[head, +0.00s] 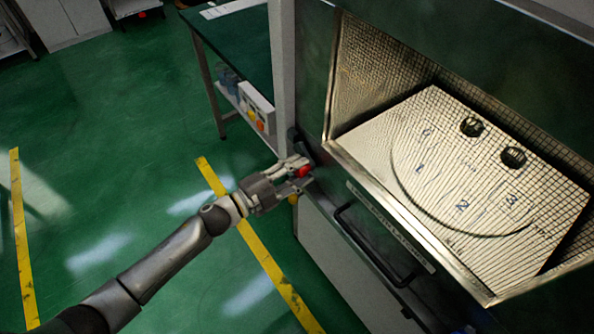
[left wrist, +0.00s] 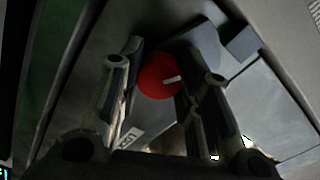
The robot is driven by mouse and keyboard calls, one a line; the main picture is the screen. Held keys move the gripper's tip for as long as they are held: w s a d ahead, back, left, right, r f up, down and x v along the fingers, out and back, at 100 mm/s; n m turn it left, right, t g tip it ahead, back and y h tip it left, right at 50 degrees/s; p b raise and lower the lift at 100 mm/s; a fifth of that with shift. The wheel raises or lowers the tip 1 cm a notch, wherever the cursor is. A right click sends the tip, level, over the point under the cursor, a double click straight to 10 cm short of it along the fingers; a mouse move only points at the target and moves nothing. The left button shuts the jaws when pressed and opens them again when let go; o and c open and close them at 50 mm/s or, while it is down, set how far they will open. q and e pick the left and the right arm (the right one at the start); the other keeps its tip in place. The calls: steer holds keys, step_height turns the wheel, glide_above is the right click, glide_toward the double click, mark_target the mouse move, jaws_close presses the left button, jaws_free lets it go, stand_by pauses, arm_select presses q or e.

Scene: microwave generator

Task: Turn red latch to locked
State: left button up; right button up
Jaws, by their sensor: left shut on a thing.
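The red latch (head: 304,171) sits on the left front edge of the microwave generator, below and left of its open chamber. In the left wrist view it shows as a round red knob (left wrist: 158,76) with a short white mark on its right side. My left gripper (head: 300,173) reaches it from the left and is shut on it. In the left wrist view the two fingers of the left gripper (left wrist: 160,80) stand on either side of the knob, and the right finger covers part of it. My right gripper is not in view.
Green floor at left is clear.

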arm_select(q)
steer(key=shift+f, duration=0.1)
stand_by(0.3)
steer(key=o, duration=1.1)
steer(key=shift+c, duration=0.2)
steer(key=v, duration=1.2)
